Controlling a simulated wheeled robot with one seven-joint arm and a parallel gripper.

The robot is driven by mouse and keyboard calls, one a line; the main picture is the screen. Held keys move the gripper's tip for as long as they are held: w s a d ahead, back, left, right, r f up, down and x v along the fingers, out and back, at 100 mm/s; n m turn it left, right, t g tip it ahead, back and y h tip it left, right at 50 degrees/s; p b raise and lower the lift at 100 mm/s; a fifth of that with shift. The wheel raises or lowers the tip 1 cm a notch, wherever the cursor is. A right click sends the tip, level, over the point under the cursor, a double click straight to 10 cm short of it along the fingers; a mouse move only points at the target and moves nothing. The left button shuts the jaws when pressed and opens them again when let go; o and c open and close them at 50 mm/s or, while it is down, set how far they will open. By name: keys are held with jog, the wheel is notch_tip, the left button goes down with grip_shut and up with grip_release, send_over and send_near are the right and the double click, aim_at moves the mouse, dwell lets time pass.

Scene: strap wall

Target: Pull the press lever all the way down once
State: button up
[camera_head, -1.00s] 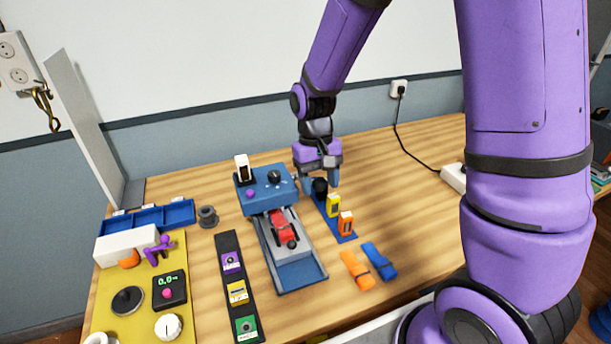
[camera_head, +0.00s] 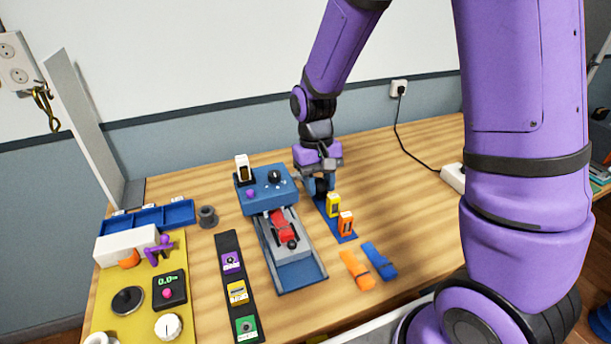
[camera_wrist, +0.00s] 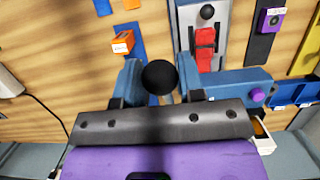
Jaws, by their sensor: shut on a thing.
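The blue press (camera_head: 266,190) stands on the wooden table with a dark dial and a purple button on top. Its lever's black ball knob (camera_wrist: 160,77) sits between my two fingers in the wrist view, with a short rod just visible below it. My gripper (camera_head: 321,186) is at the right side of the press and is shut on the knob; the fingers partly hide it in the head view. A red clamp-like part (camera_head: 284,229) lies on the grey slide in front of the press and also shows in the wrist view (camera_wrist: 205,47).
A blue strip with yellow (camera_head: 333,205) and orange (camera_head: 346,223) blocks stands just in front of my gripper. Orange and blue straps (camera_head: 379,262) lie nearer. A dark rack (camera_head: 236,288) and a yellow board (camera_head: 118,277) are at left.

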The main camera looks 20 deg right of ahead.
jog(key=shift+s+x, duration=0.15)
jog(key=shift+x, duration=0.7)
jog(key=shift+s+x, duration=0.15)
jog(key=shift+x, duration=0.65)
jog(key=shift+x, duration=1.8)
jog(key=shift+f, duration=0.1)
jog(key=shift+w+x, duration=0.15)
jog(key=shift+x, duration=0.55)
jog(key=shift+w+x, duration=0.2)
jog(key=shift+x, duration=0.5)
jog(key=shift+f, duration=0.15)
